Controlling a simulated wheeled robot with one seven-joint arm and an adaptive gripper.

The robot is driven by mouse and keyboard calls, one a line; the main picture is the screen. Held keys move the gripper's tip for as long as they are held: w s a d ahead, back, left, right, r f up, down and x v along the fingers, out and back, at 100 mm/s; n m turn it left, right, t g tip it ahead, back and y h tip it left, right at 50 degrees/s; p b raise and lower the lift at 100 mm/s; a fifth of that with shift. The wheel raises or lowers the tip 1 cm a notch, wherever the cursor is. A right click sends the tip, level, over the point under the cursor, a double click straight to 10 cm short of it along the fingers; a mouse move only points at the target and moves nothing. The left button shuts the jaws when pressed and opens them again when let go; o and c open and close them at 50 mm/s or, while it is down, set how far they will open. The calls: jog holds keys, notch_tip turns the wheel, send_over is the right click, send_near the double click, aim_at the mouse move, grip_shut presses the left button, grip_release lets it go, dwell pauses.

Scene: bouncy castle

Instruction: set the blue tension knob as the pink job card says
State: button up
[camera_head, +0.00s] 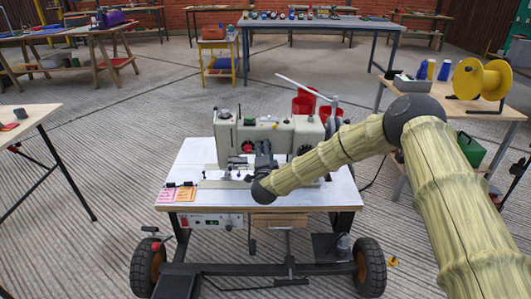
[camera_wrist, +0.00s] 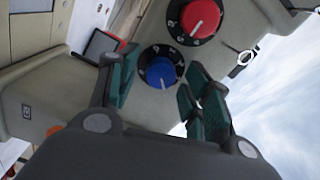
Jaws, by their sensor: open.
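The blue tension knob (camera_wrist: 161,73) sits on a black dial plate with pale marks on the sewing machine's face. A white line on the knob points toward the bottom of the wrist view. My gripper (camera_wrist: 160,68) is open, with its green-padded fingers on either side of the knob in the picture; I cannot tell whether they touch it. In the head view my gripper (camera_head: 263,157) is at the front of the cream sewing machine (camera_head: 285,137) and hides the blue knob. The pink job card (camera_head: 167,195) lies at the table's front left corner, its writing too small to read.
A red knob (camera_wrist: 200,18) on a similar dial is close above and right of the blue one. An orange card (camera_head: 186,194) lies beside the pink card. A side table with a yellow reel (camera_head: 480,80) stands at right.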

jog(key=s, duration=1.1)
jog(key=shift+s, duration=0.35)
jog(key=s+d+f+n+g+y, duration=0.15)
jog(key=s+f+n+g, duration=0.25)
jog(key=s+f, duration=0.75)
jog(key=s+d+f+n+g+y, duration=0.1)
jog(key=s+d+f+n+g, duration=0.3)
jog(key=s+f, duration=0.7)
jog(key=s+d+f+n+g+h, duration=0.1)
jog(key=s+d+f+n+g, duration=0.35)
jog(key=s, duration=0.65)
jog(key=s+d+f+n+g, duration=0.1)
jog(key=s+d+f+g, duration=0.2)
jog(key=s+d+f, duration=0.55)
jog(key=s+d+r+g+h, duration=0.1)
jog(key=s+d+r, duration=0.1)
jog(key=s, duration=0.4)
jog(key=s+d+r+g, duration=0.1)
jog(key=s+d+r, duration=0.1)
jog(key=s, duration=0.5)
notch_tip(320, 180, up, 27)
jog(key=n+p, duration=0.1)
jog(key=p, duration=2.5)
jog(key=shift+s+f, duration=0.15)
jog(key=shift+s, duration=0.05)
